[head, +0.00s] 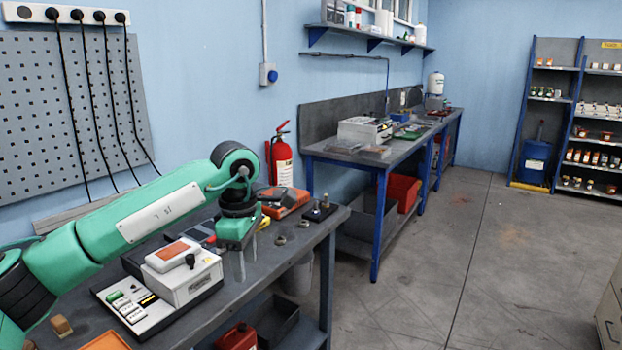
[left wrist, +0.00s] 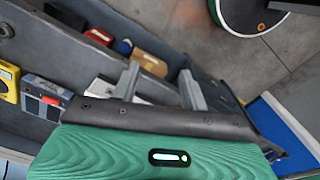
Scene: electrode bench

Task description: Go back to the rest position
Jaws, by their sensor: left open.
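My left gripper (head: 246,262) is at the end of the green arm that comes in from the left in the head view. Its fingers point down over the near bench (head: 262,268), beside a white instrument box. The two fingers are apart with nothing between them. In the left wrist view the same gripper (left wrist: 158,84) shows two grey fingers spread apart and empty. I cannot tell the exact height of the fingertips above the bench. My right gripper shows in neither view.
A white box (head: 186,284) and a switch panel (head: 136,303) stand on the near bench. An orange-and-grey device (head: 285,205) and a small black stand (head: 319,210) lie farther back. A fire extinguisher (head: 281,163) hangs behind. The floor (head: 470,270) to the right is clear.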

